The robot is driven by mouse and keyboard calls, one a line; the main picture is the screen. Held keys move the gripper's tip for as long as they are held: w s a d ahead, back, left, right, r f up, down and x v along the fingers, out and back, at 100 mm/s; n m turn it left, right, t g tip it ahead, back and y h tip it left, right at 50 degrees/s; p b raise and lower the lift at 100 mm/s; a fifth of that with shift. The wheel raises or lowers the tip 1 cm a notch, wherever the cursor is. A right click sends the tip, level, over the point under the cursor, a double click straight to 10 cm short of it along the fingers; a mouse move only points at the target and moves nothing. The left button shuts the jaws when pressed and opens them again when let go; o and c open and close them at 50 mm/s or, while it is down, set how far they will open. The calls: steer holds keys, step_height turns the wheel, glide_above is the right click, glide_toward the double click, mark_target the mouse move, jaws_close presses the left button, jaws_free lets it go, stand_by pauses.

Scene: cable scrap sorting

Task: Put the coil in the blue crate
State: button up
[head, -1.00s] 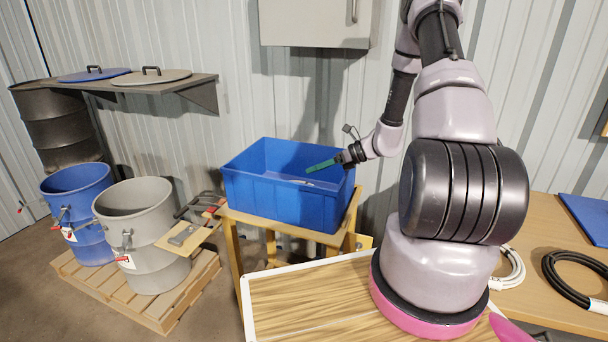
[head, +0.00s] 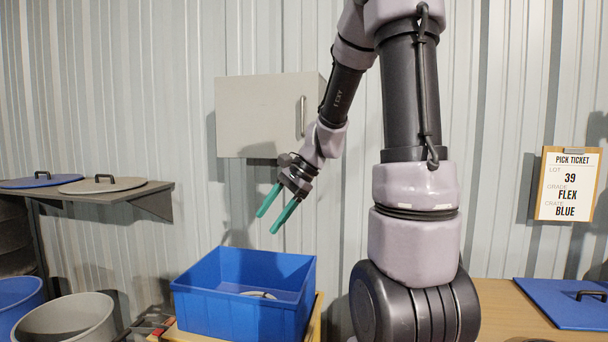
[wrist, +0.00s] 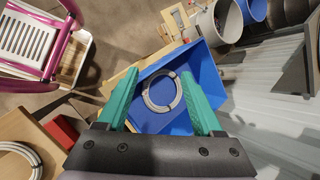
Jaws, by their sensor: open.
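The blue crate (head: 240,314) stands on a wooden stand at the lower middle of the head view. A grey-white coil (wrist: 162,104) lies inside the crate on its floor; in the head view only a bit of the coil (head: 259,295) shows above the crate's front wall. My gripper (head: 268,222) is above the crate with its green fingers apart and nothing between them. In the wrist view the crate's inside (wrist: 186,72) shows between and beyond the fingers, with the coil apart from them.
A grey drum (head: 65,322) and a blue drum (head: 18,296) stand left of the crate. A grey wall cabinet (head: 258,117) hangs behind my arm. A pick ticket (head: 567,185) reads lot 39, grade FLEX, crate BLUE. Another white coil (wrist: 18,160) lies on a bench at lower left.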

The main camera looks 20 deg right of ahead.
steer(key=s+d+r+n+t+h, duration=0.2)
steer(key=s+r+n+t+h, duration=0.2)
steer(key=s+r+n, duration=0.5)
steer(key=shift+s+d+r+n+t+h, duration=0.15)
steer(key=shift+s+r+n+t+h, duration=0.2)
steer(key=shift+s+r, duration=2)
steer(key=shift+s+f, duration=0.6)
steer(key=shift+f, duration=0.05)
